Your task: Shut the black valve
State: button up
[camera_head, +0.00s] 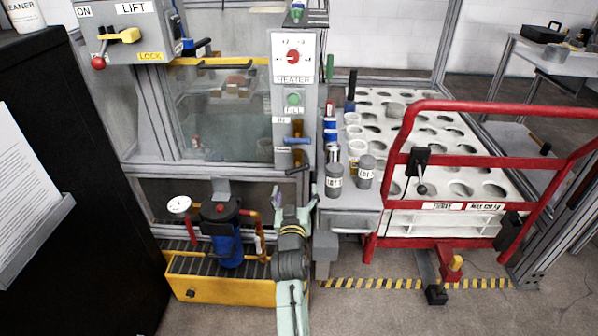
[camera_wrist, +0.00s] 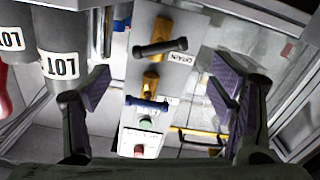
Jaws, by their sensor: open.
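The black valve (camera_wrist: 160,47) is a black bar handle on a brass body, beside a DRAIN label on a grey panel. In the wrist view its bar lies across the panel, slightly tilted. In the head view the black valve (camera_head: 298,170) shows low on the panel, below a blue-handled valve (camera_head: 297,141). My gripper (camera_head: 295,192) is open and empty just below the black valve, apart from it. In the wrist view my gripper's (camera_wrist: 160,92) two fingers stand wide apart, with the handle showing between and beyond them.
Grey LOT canisters (camera_wrist: 63,60) stand close to one finger; they also show on the side shelf (camera_head: 348,222). The blue valve (camera_wrist: 147,103) is near the black one. A red-railed cart (camera_head: 480,106) stands right. A blue filter housing (camera_head: 226,240) stands on the yellow-edged tray (camera_head: 228,289).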

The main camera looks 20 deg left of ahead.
aim_at(296, 172)
jog(key=p+x, duration=0.2)
jog(key=x, duration=0.7)
jog(key=shift+w, duration=0.1)
jog(key=shift+a, duration=0.1)
jog(key=c, duration=0.8)
jog(key=m+b, duration=0.4)
jog(key=m, duration=0.1)
jog(key=shift+b, duration=0.4)
jog(key=o, duration=0.8)
